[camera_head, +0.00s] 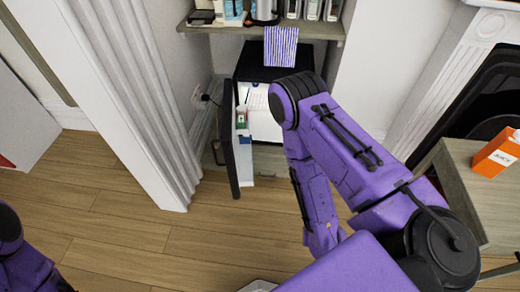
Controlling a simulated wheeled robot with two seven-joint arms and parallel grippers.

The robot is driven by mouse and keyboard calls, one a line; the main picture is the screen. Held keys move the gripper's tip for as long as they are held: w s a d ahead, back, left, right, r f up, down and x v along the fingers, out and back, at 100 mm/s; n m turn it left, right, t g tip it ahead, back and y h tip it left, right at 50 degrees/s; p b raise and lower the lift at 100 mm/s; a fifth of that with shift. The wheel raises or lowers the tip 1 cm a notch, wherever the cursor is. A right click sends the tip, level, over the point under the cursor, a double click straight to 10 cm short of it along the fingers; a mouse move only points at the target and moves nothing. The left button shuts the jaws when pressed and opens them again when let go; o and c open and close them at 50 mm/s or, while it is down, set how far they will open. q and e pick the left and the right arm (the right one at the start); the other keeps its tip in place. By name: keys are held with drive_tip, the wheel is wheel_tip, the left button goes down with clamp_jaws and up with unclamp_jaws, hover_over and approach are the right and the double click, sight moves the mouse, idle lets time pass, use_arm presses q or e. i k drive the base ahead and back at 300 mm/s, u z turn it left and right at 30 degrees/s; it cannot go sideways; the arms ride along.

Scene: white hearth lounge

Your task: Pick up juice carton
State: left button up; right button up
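The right gripper is out of sight. Only a small part of my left arm shows at the lower left, and the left gripper is not in view. Nothing visible touches the carton.
A small black fridge (262,74) stands open in the alcove, its door (230,150) swung out toward me. A shelf (318,29) with several items and a striped cloth (281,46) is above it. A dark fireplace (485,105) is behind the table. Wood floor (130,225) is clear at left.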

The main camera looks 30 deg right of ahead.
sight(503, 151)
drive_tip(key=u, duration=0.1)
drive_tip(key=k, duration=0.25)
drive_tip(key=z, duration=0.85)
drive_tip(key=i, duration=1)
drive_tip(key=z, duration=2.55)
drive_tip(key=k, duration=0.5)
drive_tip(key=u, duration=0.6)
drive_tip(key=i, duration=0.5)
drive_tip(key=z, duration=0.05)
